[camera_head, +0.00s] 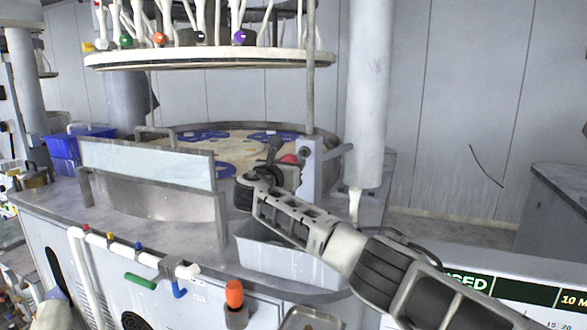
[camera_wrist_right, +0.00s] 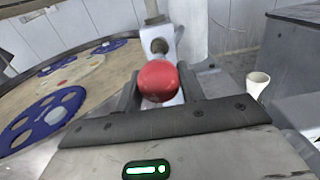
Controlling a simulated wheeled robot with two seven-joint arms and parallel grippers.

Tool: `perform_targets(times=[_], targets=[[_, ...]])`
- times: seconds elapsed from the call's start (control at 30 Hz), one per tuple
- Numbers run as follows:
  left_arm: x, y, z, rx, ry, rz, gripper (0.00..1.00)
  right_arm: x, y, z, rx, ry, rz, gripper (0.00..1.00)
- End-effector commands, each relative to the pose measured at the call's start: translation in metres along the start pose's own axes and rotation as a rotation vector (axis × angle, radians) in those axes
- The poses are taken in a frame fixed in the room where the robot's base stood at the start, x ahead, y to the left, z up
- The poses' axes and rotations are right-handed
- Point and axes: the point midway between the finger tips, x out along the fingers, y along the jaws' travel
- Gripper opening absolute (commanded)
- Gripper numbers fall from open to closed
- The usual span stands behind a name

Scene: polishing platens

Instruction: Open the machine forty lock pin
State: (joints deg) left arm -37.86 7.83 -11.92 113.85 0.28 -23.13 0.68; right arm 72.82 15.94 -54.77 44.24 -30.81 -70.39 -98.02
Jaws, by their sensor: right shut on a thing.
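In the right wrist view the red knob (camera_wrist_right: 158,80) fills the space between two dark fingers, in front of a pale bracket (camera_wrist_right: 160,45). My right gripper (camera_head: 279,161) reaches in from the lower right and is shut on the knob. It also shows in the right wrist view (camera_wrist_right: 160,92). The pin's shaft is hidden behind the knob. I cannot make out my left gripper.
The round platen (camera_head: 235,148) carries blue perforated discs (camera_head: 204,135). A clear splash guard (camera_head: 150,165) stands at its front left. The upper plate (camera_head: 210,58) hangs above. A thick grey column (camera_head: 368,90) rises just right of the post. A white cup (camera_wrist_right: 257,84) is at right.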

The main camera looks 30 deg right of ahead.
Motion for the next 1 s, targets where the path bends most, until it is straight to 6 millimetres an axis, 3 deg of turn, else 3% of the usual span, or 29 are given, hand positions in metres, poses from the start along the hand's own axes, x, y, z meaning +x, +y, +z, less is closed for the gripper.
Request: perform_targets(times=[0.13,0.17,0.23,0.67,0.83,1.0], targets=[[0.002,-0.002,-0.006,0.004,0.012,-0.002,0.36,-0.003,0.001,-0.005,-0.007,0.007,-0.001,0.00],[0.003,-0.002,-0.006,0.005,0.014,-0.002,0.36,-0.003,0.002,-0.006,-0.007,0.007,-0.001,0.44],[0.003,-0.002,-0.008,0.005,0.017,-0.002,0.36,-0.003,0.002,-0.005,-0.006,0.006,0.000,0.61],[0.002,-0.003,-0.004,0.006,0.013,-0.003,0.36,-0.010,0.001,-0.004,-0.003,0.004,0.001,0.61],[0.004,-0.002,0.001,0.005,0.007,-0.002,0.36,-0.036,0.002,-0.005,-0.002,0.004,0.005,0.61],[0.006,-0.002,0.005,0.003,0.004,-0.001,0.36,-0.077,0.002,-0.006,-0.002,0.005,0.006,0.61]])
